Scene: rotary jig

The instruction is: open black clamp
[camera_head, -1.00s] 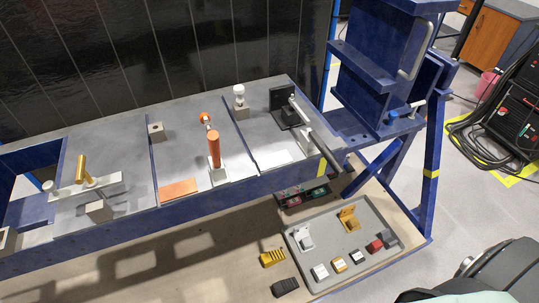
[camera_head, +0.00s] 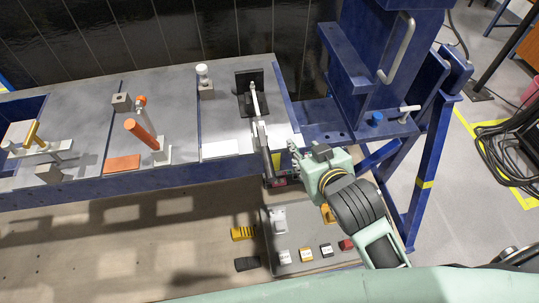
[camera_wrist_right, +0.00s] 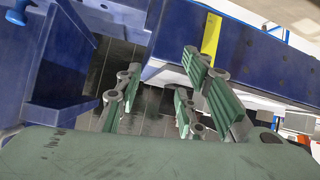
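The black clamp (camera_head: 246,90) stands at the right end of the bench. It has an upright black plate and a grey lever that lies toward the bench's front edge, with its dark handle (camera_head: 262,142) reaching over that edge. My right gripper (camera_head: 294,158) is just right of the handle's end, apart from it and empty. In the right wrist view the gripper's green-padded fingers (camera_wrist_right: 160,98) are spread, with the blue bench frame beyond them. The clamp is not clearly visible there. My left gripper is out of view.
An orange-handled clamp (camera_head: 142,133) and a yellow-handled clamp (camera_head: 34,134) stand farther left on the bench. A blue frame with a grey handle (camera_head: 398,48) rises right of my right gripper. A grey tray (camera_head: 293,266) of small parts lies below, partly hidden by my arm.

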